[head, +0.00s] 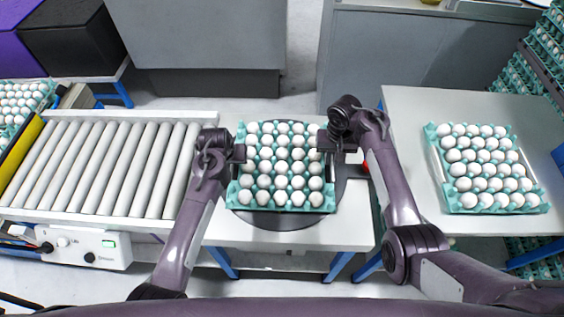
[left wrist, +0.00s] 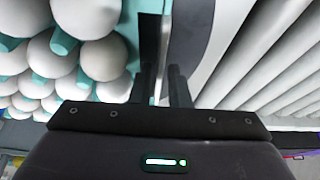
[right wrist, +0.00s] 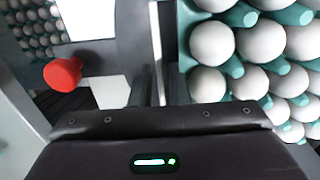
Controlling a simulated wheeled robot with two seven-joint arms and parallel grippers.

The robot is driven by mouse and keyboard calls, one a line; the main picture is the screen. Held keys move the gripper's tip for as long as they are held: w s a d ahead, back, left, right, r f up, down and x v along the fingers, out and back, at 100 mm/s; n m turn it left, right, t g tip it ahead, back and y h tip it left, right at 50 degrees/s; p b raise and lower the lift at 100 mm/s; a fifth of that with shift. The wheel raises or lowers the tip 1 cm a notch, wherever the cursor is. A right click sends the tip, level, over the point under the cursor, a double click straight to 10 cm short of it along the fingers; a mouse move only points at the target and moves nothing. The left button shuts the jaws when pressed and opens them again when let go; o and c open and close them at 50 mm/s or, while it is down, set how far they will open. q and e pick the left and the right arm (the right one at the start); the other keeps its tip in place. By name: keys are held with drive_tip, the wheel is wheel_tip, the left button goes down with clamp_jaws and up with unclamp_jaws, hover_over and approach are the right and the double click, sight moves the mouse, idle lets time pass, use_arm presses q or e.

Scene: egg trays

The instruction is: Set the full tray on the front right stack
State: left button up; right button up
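A teal tray full of white eggs (head: 232,197) sits at the middle table, over a dark round plate; whether it touches the plate is unclear. My left gripper (head: 238,153) is at its left edge and my right gripper (head: 327,143) at its right edge. In the left wrist view (left wrist: 162,85) and right wrist view (right wrist: 160,85), the fingers stand close together beside the eggs with a narrow strip between them. I cannot tell whether they clamp the tray's edge. Another full tray (head: 539,205) lies on the right table; its layer count is unclear.
A roller conveyor (head: 110,165) stands left of the middle table. Tall egg stacks (head: 520,77) stand at the back right, and more trays (head: 535,266) show below the right table (head: 420,105). A red knob (right wrist: 62,73) is near my right gripper. Grey cabinets stand behind.

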use_arm(q)
drive_tip(key=shift+f, duration=0.1)
use_arm(e)
drive_tip(key=shift+f, duration=0.15)
use_arm(q)
drive_tip(key=shift+c, duration=0.2)
use_arm(e)
drive_tip(key=shift+c, duration=0.2)
use_arm(q)
clamp_jaws()
use_arm(e)
clamp_jaws()
idle(0.4)
use_arm(q)
drive_tip(key=shift+w+r, duration=0.15)
drive_tip(key=shift+r, duration=0.05)
use_arm(e)
drive_tip(key=shift+w+r, duration=0.15)
drive_tip(key=shift+r, duration=0.1)
